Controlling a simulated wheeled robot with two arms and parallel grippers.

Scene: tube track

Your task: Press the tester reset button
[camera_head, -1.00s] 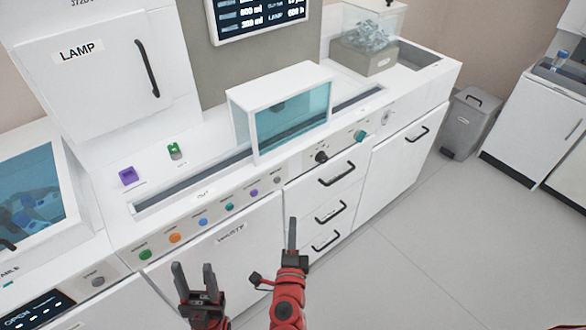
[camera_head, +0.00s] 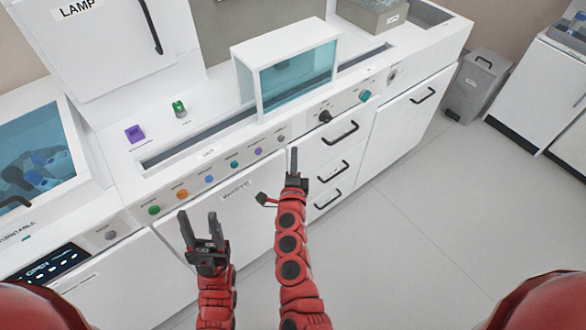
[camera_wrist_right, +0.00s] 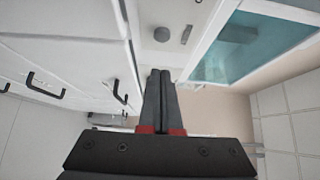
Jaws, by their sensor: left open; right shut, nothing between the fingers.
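No label that I can read names the tester reset button. A row of small round coloured buttons runs along the front panel of the white counter, from a green one (camera_head: 154,210) to a grey one (camera_head: 281,138) at its right end. My right gripper (camera_head: 293,155) is shut and empty, its tips just below and right of that grey button in the head view. In the right wrist view the shut fingers (camera_wrist_right: 160,75) point toward a round grey button (camera_wrist_right: 161,34), with a visible gap. My left gripper (camera_head: 200,222) is open and empty, in front of the cabinet door below the row.
A white housing with a teal window (camera_head: 298,78) stands on the counter above the row's right end. A black knob (camera_head: 325,116) and a teal knob (camera_head: 365,96) sit further right, above drawers with protruding handles (camera_head: 341,132). Another grey button (camera_head: 110,234) is at left.

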